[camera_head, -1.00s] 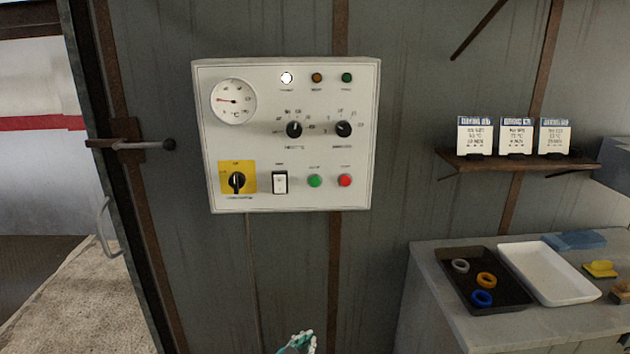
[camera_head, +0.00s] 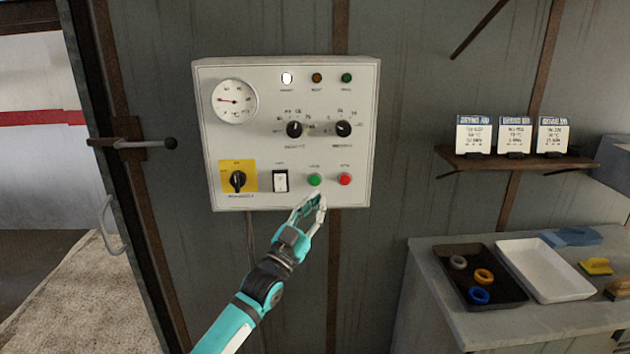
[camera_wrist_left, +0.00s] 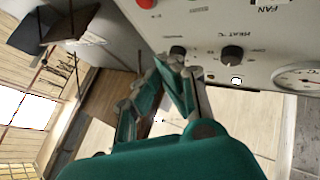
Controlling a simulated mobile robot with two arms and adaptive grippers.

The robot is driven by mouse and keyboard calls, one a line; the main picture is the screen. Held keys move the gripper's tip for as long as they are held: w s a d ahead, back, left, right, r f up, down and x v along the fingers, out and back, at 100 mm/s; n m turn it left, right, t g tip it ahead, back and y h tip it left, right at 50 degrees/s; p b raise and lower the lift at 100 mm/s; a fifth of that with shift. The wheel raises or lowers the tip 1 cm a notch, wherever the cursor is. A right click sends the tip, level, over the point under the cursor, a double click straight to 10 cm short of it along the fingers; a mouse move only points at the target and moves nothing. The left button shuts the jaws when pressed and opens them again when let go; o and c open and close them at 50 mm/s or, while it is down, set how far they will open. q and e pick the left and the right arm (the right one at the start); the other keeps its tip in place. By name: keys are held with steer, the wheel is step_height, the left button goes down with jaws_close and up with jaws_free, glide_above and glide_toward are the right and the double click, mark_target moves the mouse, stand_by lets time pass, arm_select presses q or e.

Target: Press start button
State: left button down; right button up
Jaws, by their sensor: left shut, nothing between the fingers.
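A white control panel (camera_head: 255,135) hangs on the grey wall. A green button (camera_head: 315,180) and a red button (camera_head: 345,180) sit side by side at its lower right. I take the green one as the start button; its label is too small to read. My left gripper (camera_head: 322,200) is shut and empty, its fingertips just below the two buttons near the panel's lower edge. I cannot tell whether it touches the panel. In the left wrist view the fingers (camera_wrist_left: 172,62) show in front of the panel, with a red button (camera_wrist_left: 147,3) at the top edge. My right gripper is not in view.
The panel also carries a gauge (camera_head: 234,101), two black knobs, a yellow-backed rotary switch (camera_head: 238,180) and a rocker switch (camera_head: 280,181). At right, a bench holds a black tray (camera_head: 512,303) with rings and a white tray (camera_head: 587,290). Cards stand on a shelf (camera_head: 480,162).

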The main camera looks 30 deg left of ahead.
mark_target(314, 186)
arm_select(q)
steer(key=shift+a, duration=0.1)
stand_by(0.3)
steer(key=w+a+b, duration=0.1)
steer(key=w+b, duration=0.1)
steer(key=w+a+b, duration=0.2)
steer(key=w, duration=0.1)
steer(key=w+a+b, duration=0.1)
steer(key=w+b, duration=0.1)
steer(key=shift+w+a, duration=0.2)
steer(key=shift+w, duration=0.1)
steer(key=shift+w+b, duration=0.1)
steer(key=shift+b, duration=0.25)
stand_by(1.0)
steer(key=shift+w+a, duration=0.2)
steer(key=shift+w, duration=0.05)
